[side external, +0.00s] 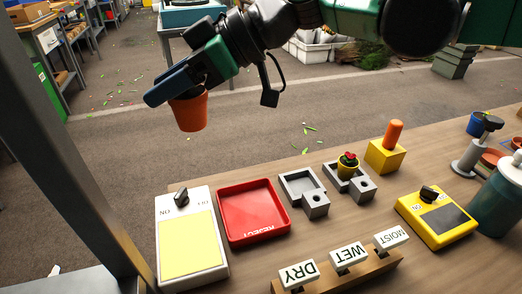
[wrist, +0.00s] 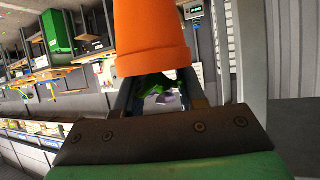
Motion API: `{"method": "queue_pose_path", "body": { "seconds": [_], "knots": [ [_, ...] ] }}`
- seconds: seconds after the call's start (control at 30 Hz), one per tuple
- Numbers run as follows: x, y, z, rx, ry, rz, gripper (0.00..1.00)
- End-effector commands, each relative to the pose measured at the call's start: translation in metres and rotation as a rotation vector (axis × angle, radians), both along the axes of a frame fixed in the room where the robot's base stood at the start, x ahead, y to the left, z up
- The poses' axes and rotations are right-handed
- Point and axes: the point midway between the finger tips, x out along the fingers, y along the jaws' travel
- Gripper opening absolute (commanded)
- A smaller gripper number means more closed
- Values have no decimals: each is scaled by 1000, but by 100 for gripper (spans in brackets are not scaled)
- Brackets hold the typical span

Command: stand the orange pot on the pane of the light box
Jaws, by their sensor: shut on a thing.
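My gripper (side external: 170,94) is shut on the orange pot (side external: 190,113) and holds it high in the air, beyond the far left corner of the table. The pot hangs nearly upright, slightly tilted, with its upper part hidden by the fingers. In the wrist view the orange pot (wrist: 150,35) fills the top middle, between the fingers. The light box (side external: 206,272) is a white box at the table's left front. Its pale yellow pane (side external: 188,246) is bare, and a black knob (side external: 181,198) sits at its far end between ON and OFF labels.
A red reject tray (side external: 252,212) stands right of the light box. Grey holders (side external: 302,188) stand beyond it, one with a small cactus pot (side external: 348,166). DRY, WET and MOIST blocks (side external: 347,257) line the front. A grey post (side external: 75,150) rises at the left.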

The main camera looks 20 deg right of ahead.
Motion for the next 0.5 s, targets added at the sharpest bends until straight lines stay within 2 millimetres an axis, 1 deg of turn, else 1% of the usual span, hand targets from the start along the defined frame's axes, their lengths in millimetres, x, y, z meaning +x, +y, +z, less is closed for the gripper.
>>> {"method": "queue_pose_path", "body": {
  "seconds": [0.03,0.1,0.2,0.27,0.37,0.5],
  "knots": [
    [-10,16,2,2,0,28,0],
    [-20,31,5,3,-1,54,0],
    [-28,43,6,4,-3,73,0],
    [-30,46,1,4,-3,77,0],
    [-30,47,-16,5,-3,79,0],
    [-30,47,-52,5,-2,78,0]
  ]
}}
